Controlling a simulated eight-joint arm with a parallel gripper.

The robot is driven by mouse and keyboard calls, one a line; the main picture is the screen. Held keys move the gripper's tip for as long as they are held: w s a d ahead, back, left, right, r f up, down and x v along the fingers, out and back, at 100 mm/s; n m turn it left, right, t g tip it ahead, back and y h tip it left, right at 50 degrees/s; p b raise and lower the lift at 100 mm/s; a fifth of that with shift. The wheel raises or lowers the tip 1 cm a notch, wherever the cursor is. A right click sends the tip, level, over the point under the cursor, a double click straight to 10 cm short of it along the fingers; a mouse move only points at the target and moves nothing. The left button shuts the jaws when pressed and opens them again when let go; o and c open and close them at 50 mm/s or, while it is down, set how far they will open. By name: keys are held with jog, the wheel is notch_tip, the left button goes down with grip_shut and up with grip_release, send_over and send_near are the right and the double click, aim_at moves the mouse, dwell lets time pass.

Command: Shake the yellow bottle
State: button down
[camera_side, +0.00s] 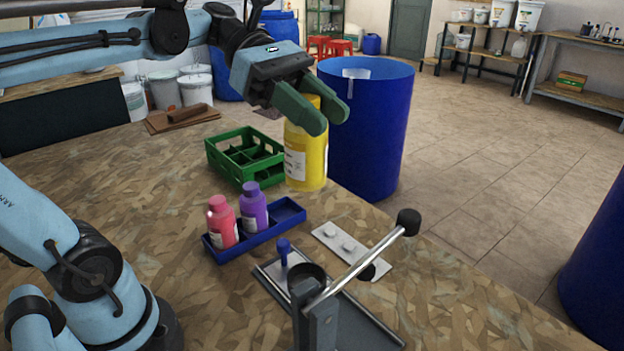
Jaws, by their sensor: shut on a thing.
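The yellow bottle (306,158) has a white label and hangs upright near the middle of the side view. My gripper (318,112) is shut on its upper part, with the green fingers around the neck and cap, which they partly hide. The bottle appears to be held above the table, in front of the blue drum. I cannot tell exactly how high its base is.
A green crate (224,154) stands left of the bottle. A blue tray (290,212) holds a pink bottle (222,222) and a purple bottle (253,207). A lever press (318,310) stands in front. An open blue drum (372,130) is behind the table edge.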

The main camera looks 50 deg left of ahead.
aim_at(324, 150)
notch_tip(324, 150, up, 2)
jog(key=shift+r, duration=0.2)
notch_tip(324, 150, down, 7)
jog(key=shift+f, duration=0.1)
jog(key=shift+r, duration=3.6)
notch_tip(324, 150, down, 7)
jog(key=shift+f, duration=0.15)
